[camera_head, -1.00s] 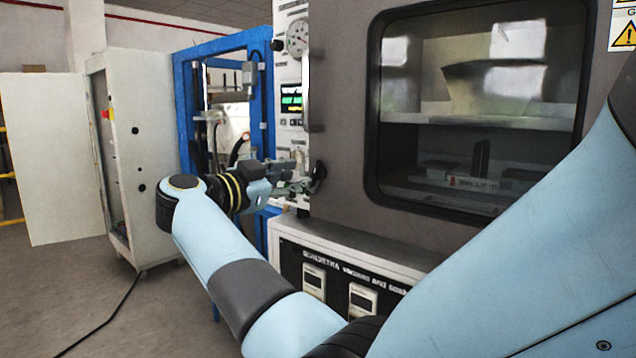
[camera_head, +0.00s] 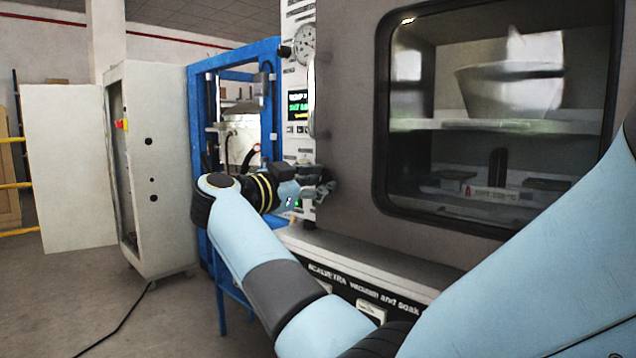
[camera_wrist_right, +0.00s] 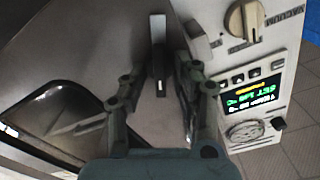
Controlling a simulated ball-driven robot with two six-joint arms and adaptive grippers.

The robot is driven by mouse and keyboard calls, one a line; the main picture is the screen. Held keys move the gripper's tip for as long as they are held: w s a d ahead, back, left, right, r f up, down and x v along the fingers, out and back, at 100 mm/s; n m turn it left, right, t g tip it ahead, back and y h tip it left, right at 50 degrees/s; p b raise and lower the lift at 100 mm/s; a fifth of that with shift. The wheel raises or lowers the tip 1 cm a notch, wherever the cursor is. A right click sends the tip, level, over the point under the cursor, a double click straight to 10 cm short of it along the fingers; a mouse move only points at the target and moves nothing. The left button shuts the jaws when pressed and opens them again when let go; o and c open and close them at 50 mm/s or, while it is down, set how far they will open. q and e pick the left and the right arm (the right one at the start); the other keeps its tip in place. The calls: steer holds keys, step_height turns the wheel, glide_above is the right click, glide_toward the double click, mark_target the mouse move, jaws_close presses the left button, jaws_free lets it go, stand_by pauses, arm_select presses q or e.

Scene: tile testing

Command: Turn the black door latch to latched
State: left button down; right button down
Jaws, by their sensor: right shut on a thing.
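The black door latch (camera_wrist_right: 157,50) shows in the right wrist view as a dark bar with a pale mark, upright in the picture, on the grey oven door. My right gripper (camera_wrist_right: 160,72) has its fingers on both sides of the latch and is shut on it. In the head view my right gripper (camera_head: 318,189) is at the left edge of the oven door (camera_head: 352,120), below the gauge and display. There the latch is mostly hidden by the gripper. My left gripper is not in view.
The control panel has a green-lit display (camera_wrist_right: 252,98), buttons and a beige knob (camera_wrist_right: 244,20) beside the door edge. The oven window (camera_head: 500,190) is right of the gripper. A blue frame (camera_head: 197,130) and white cabinet (camera_head: 150,160) stand left, with open floor in front.

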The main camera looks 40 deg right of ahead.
steer(key=shift+m, duration=0.4)
steer(key=shift+m+p, duration=0.45)
steer(key=shift+m, duration=0.05)
steer(key=m, duration=0.3)
steer(key=shift+p, duration=0.35)
steer(key=m, duration=0.3)
steer(key=shift+s+f, duration=0.1)
steer(key=shift+f, duration=0.05)
steer(key=shift+m+b, duration=0.3)
steer(key=shift+m, duration=0.7)
arm_select(q)
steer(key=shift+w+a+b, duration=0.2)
steer(key=shift+b, duration=0.25)
arm_select(e)
steer(key=m, duration=0.3)
steer(key=shift+f, duration=0.1)
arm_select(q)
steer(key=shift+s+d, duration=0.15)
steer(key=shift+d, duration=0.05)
arm_select(e)
steer(key=shift+m, duration=0.3)
